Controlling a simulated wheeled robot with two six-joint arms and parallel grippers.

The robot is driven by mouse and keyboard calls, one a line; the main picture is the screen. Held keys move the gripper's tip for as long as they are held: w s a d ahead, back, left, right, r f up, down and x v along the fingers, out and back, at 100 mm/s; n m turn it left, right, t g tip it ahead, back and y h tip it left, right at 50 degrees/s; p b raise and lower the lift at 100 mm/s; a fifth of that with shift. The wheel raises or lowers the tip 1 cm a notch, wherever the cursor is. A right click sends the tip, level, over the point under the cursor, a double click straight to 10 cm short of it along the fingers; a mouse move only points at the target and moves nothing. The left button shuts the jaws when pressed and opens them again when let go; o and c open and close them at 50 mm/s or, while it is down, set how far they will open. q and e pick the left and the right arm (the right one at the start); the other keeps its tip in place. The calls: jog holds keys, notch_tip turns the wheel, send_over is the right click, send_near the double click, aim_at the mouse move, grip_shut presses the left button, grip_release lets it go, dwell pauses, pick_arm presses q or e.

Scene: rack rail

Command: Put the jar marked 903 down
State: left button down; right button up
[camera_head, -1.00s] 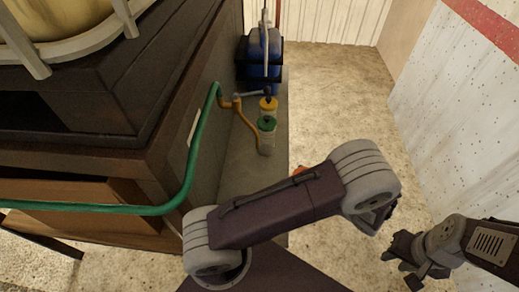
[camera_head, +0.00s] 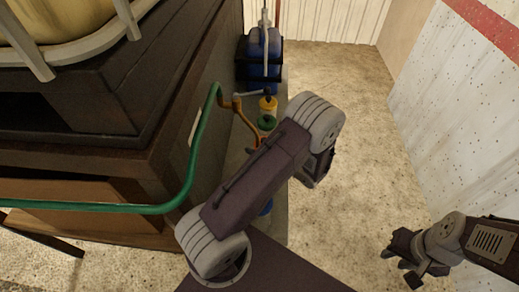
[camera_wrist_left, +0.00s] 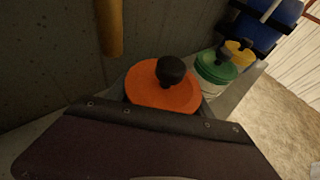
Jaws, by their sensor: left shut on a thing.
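My left gripper (camera_wrist_left: 164,108) is shut on a jar with an orange lid and black knob (camera_wrist_left: 163,92), seen from above in the left wrist view. The jar's body and any number on it are hidden by the gripper. My left arm hides this jar in the head view. It is near the grey ledge (camera_wrist_left: 243,92), in line with a green-lidded jar (camera_wrist_left: 215,67); I cannot tell whether it touches the ledge. My right gripper (camera_head: 408,262) is at the lower right, away from the jars; its finger opening is unclear.
A yellow-lidded jar (camera_wrist_left: 239,52) stands beyond the green-lidded one, before blue equipment (camera_head: 262,55). A dark cabinet wall and green rail (camera_head: 192,160) flank the ledge at left. An orange handle (camera_wrist_left: 110,25) hangs close. Floor at right is clear.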

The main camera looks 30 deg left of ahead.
pick_arm(q)
jog(key=shift+w+f, duration=0.1)
jog(key=shift+f, duration=0.8)
jog(key=shift+c, duration=2)
grip_release()
jog(key=shift+f, duration=0.15)
jog(key=v, duration=1.2)
jog(key=shift+o, duration=0.5)
jog(key=shift+d, duration=0.1)
